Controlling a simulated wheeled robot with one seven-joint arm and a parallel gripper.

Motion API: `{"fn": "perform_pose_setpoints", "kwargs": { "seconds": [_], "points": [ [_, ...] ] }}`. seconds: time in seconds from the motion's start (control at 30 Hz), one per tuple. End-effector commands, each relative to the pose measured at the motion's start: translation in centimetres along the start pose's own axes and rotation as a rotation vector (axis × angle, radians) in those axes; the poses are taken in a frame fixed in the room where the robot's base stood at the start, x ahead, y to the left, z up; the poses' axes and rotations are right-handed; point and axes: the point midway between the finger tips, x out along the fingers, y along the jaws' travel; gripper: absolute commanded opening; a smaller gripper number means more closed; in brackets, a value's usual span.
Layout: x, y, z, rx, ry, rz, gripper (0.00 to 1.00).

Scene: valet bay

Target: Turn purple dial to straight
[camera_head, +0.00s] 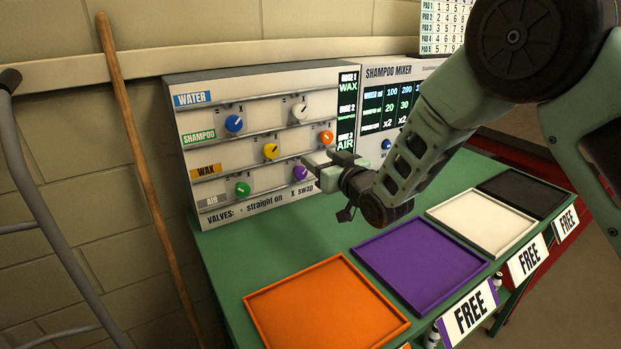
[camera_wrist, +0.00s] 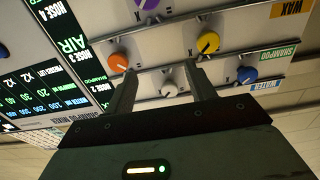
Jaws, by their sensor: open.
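The purple dial (camera_head: 300,173) sits low on the right side of the white valve panel (camera_head: 262,198), below the orange dial (camera_head: 326,137). Its pale pointer looks tilted, but it is too small to read exactly. In the wrist view the purple dial (camera_wrist: 148,4) is cut off by the top edge. My gripper (camera_head: 322,162) is open and empty, just right of the purple dial in the head view and apart from it as far as I can tell. In the wrist view my gripper (camera_wrist: 164,80) has its fingers spread, with the orange dial (camera_wrist: 118,62) beside the left finger.
Blue (camera_head: 234,123), white (camera_head: 300,112), yellow (camera_head: 270,151) and green (camera_head: 242,189) dials share the panel. A shampoo mixer panel (camera_head: 390,72) adjoins it. Orange (camera_head: 270,341), purple (camera_head: 470,288), white (camera_head: 440,212) and black trays stand in front on the green table (camera_head: 225,262).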

Motion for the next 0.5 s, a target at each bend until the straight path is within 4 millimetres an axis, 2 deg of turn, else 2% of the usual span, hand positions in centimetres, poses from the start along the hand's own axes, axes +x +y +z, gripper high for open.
{"fn": "perform_pose_setpoints", "kwargs": {
  "seconds": [0.17,0.5],
  "points": [
    [0.1,-0.1,1.4,-0.002,0.008,-0.004,0.55],
    [0.1,0.0,8.1,-0.002,0.005,-0.003,0.55]
  ]
}}
